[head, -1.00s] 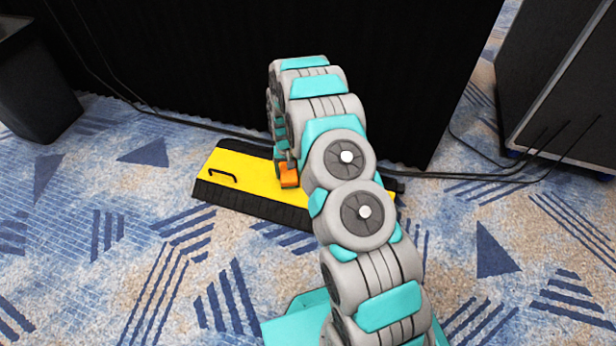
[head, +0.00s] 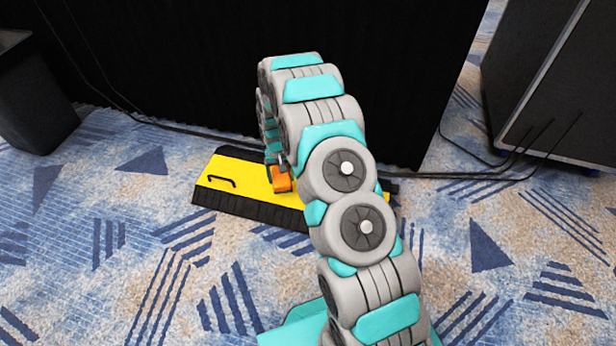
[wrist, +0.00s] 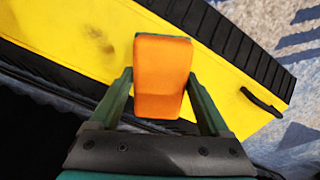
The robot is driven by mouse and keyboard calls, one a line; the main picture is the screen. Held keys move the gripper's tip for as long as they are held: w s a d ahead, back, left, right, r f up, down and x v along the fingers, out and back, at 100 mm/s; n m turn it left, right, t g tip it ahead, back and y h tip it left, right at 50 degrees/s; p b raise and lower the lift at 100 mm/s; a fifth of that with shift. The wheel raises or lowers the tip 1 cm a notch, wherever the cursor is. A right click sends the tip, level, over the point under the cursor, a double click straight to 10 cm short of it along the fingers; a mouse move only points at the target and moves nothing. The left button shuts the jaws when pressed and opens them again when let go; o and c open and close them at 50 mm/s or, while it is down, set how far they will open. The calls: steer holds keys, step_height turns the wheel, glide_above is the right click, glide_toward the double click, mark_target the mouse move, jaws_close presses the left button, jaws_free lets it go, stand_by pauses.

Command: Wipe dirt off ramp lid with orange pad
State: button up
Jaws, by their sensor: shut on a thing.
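The yellow ramp lid (head: 234,173) lies on the carpet with black ribbed edges and a black handle (head: 221,181) near its left end. It also fills much of the wrist view (wrist: 226,84), where a dark smudge of dirt (wrist: 97,36) shows on the yellow at upper left. My gripper (wrist: 158,88) is shut on the orange pad (wrist: 162,75), which sits between its two fingers over the lid. In the head view the pad (head: 281,180) is at the middle of the lid. I cannot tell whether the pad touches the surface. My arm hides the lid's right part.
A black curtain (head: 190,60) hangs right behind the lid, with dark cables (head: 440,174) along its foot. A black bin (head: 35,95) stands at the left and a black case (head: 535,80) at the right. The patterned carpet (head: 110,260) in front is clear.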

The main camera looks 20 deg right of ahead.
steer(key=shift+r, duration=1.35)
